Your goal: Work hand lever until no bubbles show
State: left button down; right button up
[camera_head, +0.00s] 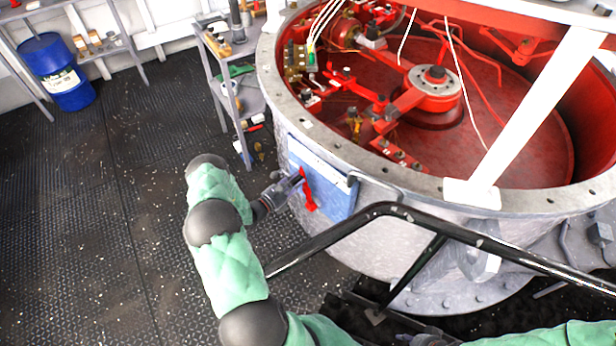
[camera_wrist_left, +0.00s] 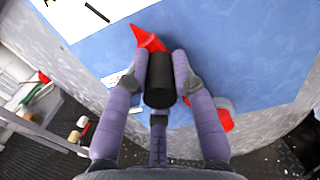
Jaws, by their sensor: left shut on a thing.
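The hand lever (camera_head: 308,192) is red and sits on a blue panel (camera_head: 338,197) on the side of the large round grey housing (camera_head: 385,225). In the left wrist view, the lever's red arm (camera_wrist_left: 148,40) lies against the blue panel and its black cylindrical grip (camera_wrist_left: 160,82) points towards the camera. My left gripper (camera_head: 296,181) is shut on this grip, its fingers on both sides of it. My right gripper (camera_head: 428,340) is at the bottom edge, mostly cut off; its finger state is unclear. I can make out no bubbles in either view.
A black rail (camera_head: 385,210) crosses in front of the housing. A white post (camera_head: 535,105) stands over its open top, with red machinery (camera_head: 432,85) inside. A grey shelf (camera_head: 240,104) stands left of the housing, and a blue drum (camera_head: 58,75) further left. The left floor is clear.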

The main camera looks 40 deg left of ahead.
pick_arm(q)
jog(key=shift+a+f+n, duration=0.2)
jog(key=shift+a+n, duration=0.15)
jog(key=shift+a, duration=0.25)
jog(key=shift+a+f+n, duration=0.2)
jog(key=shift+a+n, duration=0.15)
jog(key=shift+a, duration=0.25)
jog(key=c, duration=1)
grip_release()
jog(key=shift+d, duration=0.1)
jog(key=s, duration=1.2)
jog(key=shift+a, duration=0.3)
